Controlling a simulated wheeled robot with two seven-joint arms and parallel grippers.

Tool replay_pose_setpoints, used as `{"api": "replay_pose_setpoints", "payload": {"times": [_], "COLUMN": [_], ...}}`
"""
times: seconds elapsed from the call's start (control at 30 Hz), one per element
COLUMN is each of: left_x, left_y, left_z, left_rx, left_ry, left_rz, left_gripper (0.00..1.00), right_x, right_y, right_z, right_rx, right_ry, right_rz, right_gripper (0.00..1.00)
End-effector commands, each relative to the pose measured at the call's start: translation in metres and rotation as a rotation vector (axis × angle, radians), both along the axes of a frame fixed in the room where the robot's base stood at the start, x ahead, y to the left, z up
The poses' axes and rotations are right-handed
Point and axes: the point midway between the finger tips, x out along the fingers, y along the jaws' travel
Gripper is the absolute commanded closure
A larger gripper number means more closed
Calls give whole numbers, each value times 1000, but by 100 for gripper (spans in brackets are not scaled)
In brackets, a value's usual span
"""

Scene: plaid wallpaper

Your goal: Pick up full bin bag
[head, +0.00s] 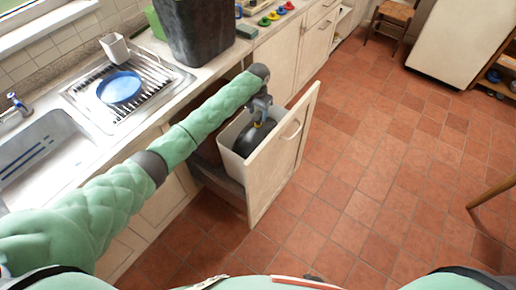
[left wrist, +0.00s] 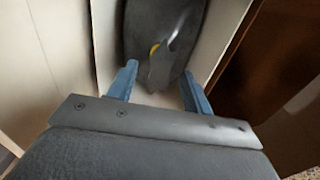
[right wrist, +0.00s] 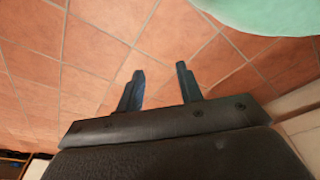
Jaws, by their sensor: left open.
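A dark full bin bag (head: 251,141) sits inside a white bin (head: 233,163) in the pulled-out cabinet drawer. In the left wrist view the bag (left wrist: 165,25) has a gathered end with a small yellow tie, and the bin's pale walls (left wrist: 104,40) flank it. My left gripper (head: 259,112) is over the bin, pointing down. Its fingers (left wrist: 158,88) are apart, one on each side of the bag's gathered end, with nothing seen gripped. My right gripper (right wrist: 163,84) is open and empty above the tiled floor. The bag's lower part is hidden in the bin.
The pale drawer front (head: 285,160) stands out from the counter. A dark container (head: 196,32) stands on the counter behind my left arm. A blue plate (head: 119,87) lies on the drying rack. The tiled floor (head: 350,190) to the right is mostly clear.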

Motion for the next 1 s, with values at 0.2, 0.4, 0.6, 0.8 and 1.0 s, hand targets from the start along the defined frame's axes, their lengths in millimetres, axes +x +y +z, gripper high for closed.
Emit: {"api": "replay_pose_setpoints", "payload": {"times": [0.2, 0.4, 0.6, 0.8, 1.0], "left_x": [-1, -1, -1, -1, -1], "left_y": [1, 0, 0, 1, 1], "left_z": [-18, -34, -35, -35, -34], "left_rx": [1, 0, 0, 0, 0], "left_ry": [3, 1, 0, 0, 0], "left_rz": [0, 0, 0, 0, 0], "left_gripper": [50, 50, 50, 83, 100], "right_x": [-18, -28, -28, -28, -26], "right_y": [-10, -12, -13, -13, -14], "right_z": [-13, -19, -19, -19, -19], "right_rx": [-6, -7, -7, -8, -9], "right_ry": [-5, -1, -1, -2, -3], "right_rz": [5, 6, 6, 6, 5], "right_gripper": [64, 64, 64, 64, 64]}}
